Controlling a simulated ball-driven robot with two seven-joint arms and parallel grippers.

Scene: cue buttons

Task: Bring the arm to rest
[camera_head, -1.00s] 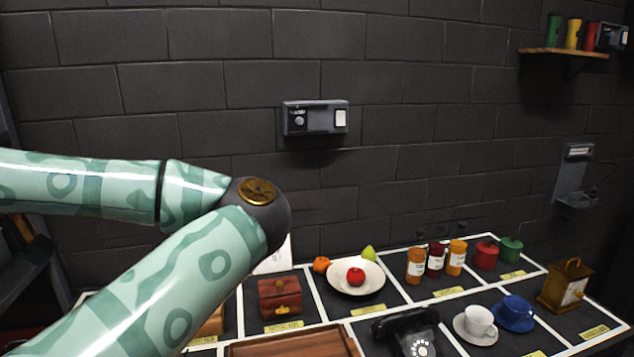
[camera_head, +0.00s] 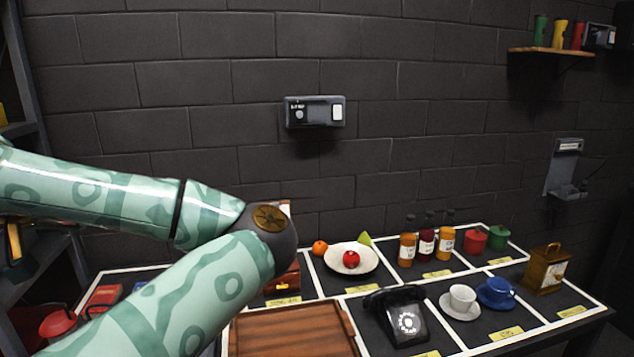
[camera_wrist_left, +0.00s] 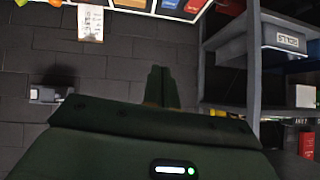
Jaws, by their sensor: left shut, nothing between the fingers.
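My left arm (camera_head: 205,285) comes in from the left in the head view, bent at a dark elbow joint with a brass cap. It covers the left part of the table, and its gripper is outside that view. In the left wrist view my left gripper (camera_wrist_left: 163,86) is shut and empty, its dark fingers together in front of a dark wall. It touches nothing that I can see. My right arm and gripper are in neither view.
The table holds a wooden tray (camera_head: 290,335), a black telephone (camera_head: 405,318), a plate (camera_head: 362,262), bottles, cups and a lantern (camera_head: 545,268). A wall box (camera_head: 314,111) hangs above. A shelf rack (camera_wrist_left: 255,75) stands at the right in the wrist view.

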